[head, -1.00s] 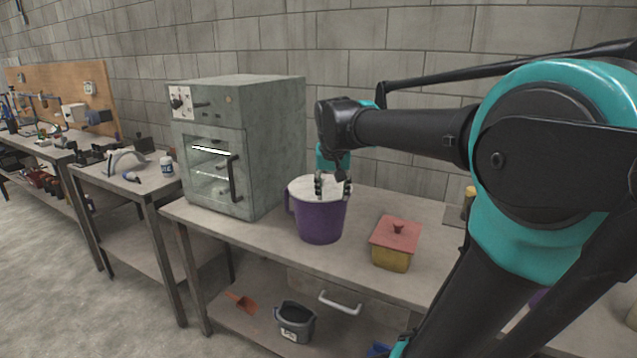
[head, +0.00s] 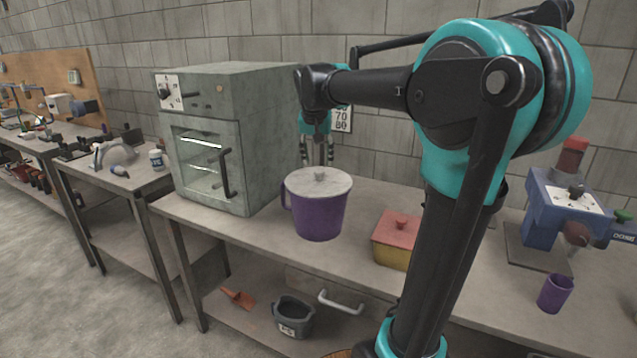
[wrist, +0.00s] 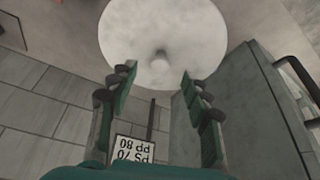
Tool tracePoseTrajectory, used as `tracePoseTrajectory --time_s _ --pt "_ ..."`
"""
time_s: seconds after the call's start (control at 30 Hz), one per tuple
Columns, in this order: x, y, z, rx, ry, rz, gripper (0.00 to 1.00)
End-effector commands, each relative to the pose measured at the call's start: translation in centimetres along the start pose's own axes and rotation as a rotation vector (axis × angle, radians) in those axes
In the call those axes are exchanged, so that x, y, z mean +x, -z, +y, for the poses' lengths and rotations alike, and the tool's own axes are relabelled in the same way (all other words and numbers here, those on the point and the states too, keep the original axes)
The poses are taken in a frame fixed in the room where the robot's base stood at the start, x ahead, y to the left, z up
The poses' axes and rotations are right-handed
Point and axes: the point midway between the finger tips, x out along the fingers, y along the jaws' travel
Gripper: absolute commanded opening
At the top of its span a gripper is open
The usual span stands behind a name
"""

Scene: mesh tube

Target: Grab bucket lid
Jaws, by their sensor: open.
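The bucket lid (head: 318,183) is a pale, round disc with a small knob (head: 320,175) in its middle. It sits on top of the purple bucket (head: 320,216) on the workbench. In the wrist view the lid (wrist: 135,30) fills the top middle, and its knob (wrist: 160,55) shows beyond and between the fingertips. My gripper (head: 317,160) is open and empty, pointing down over the back part of the lid, apart from the knob. In the wrist view both fingers (wrist: 157,72) are spread wide.
A grey oven-like box (head: 235,140) stands close left of the bucket. A yellow box with a red lid (head: 397,240) is to the right. A blue machine (head: 560,210) and a purple cup (head: 555,293) stand farther right. A block wall is behind.

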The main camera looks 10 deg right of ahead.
Motion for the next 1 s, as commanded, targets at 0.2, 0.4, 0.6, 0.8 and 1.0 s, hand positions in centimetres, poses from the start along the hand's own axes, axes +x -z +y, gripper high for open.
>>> tracePoseTrajectory --time_s 0.2,0.4,0.6,0.8,1.0 --pt "2.0 0.0 0.0 0.000 0.000 0.000 0.49" --pt "3.9 0.3 -0.1 0.000 0.000 0.000 0.49" --pt "6.6 0.5 -0.2 -0.001 0.000 0.000 0.49" --pt "7.3 0.5 -0.2 -0.001 0.000 0.000 0.49" --pt "7.3 0.5 -0.2 -0.001 0.000 0.000 0.41"
